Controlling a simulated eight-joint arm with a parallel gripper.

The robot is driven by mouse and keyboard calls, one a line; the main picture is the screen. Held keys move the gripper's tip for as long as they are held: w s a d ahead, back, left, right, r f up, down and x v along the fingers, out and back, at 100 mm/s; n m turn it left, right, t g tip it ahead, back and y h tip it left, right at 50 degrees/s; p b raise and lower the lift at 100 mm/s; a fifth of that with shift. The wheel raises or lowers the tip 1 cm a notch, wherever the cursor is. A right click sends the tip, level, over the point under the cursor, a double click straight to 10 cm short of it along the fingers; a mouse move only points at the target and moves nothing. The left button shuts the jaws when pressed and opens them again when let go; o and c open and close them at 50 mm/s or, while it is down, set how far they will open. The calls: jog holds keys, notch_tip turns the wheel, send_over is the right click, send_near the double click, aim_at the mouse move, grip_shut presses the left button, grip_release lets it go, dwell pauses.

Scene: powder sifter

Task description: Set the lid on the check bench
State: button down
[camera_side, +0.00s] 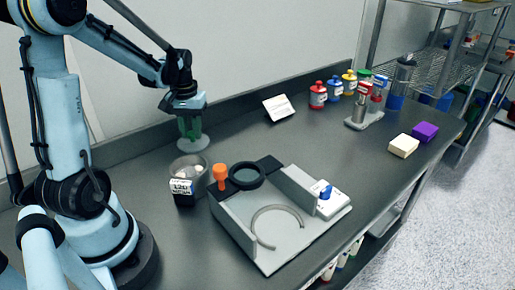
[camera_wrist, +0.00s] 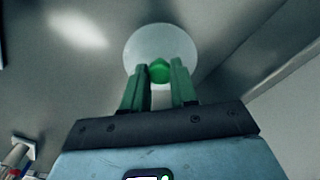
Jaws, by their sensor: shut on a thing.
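The lid (camera_side: 194,144) is a pale round disc with a green knob. It also shows in the wrist view (camera_wrist: 136,43), below my gripper. My gripper (camera_side: 188,128) has green fingers and points down. In the wrist view the fingers (camera_wrist: 160,75) close around the green knob (camera_wrist: 159,72). The lid is at or just above the dark bench top (camera_side: 330,145), near the back wall. I cannot tell whether its underside touches the bench. The sieve cup (camera_side: 188,168), labelled 120, stands open just in front of the lid with pale contents.
A grey fixture (camera_side: 240,225) with a black ring (camera_side: 247,175), an orange knob (camera_side: 220,173) and a curved metal arc stands at front centre. A white card, coloured bottles (camera_side: 318,96), a small stand and two blocks (camera_side: 404,146) sit farther right. Bench between lid and card is clear.

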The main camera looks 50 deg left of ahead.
aim_at(192, 132)
jog(key=shift+f, duration=1.4)
jog(key=shift+f, duration=0.15)
jog(key=c, duration=0.9)
grip_release()
notch_tip(192, 132, up, 12)
jog(key=d+m+t, duration=0.2)
jog(key=d+m, duration=0.1)
jog(key=d, duration=0.4)
jog(key=d+m+t, duration=0.2)
jog(key=d+m, duration=0.1)
jog(key=d, duration=0.4)
jog(key=d+m+t, duration=0.3)
jog(key=d, duration=0.5)
jog(key=shift+f, duration=0.4)
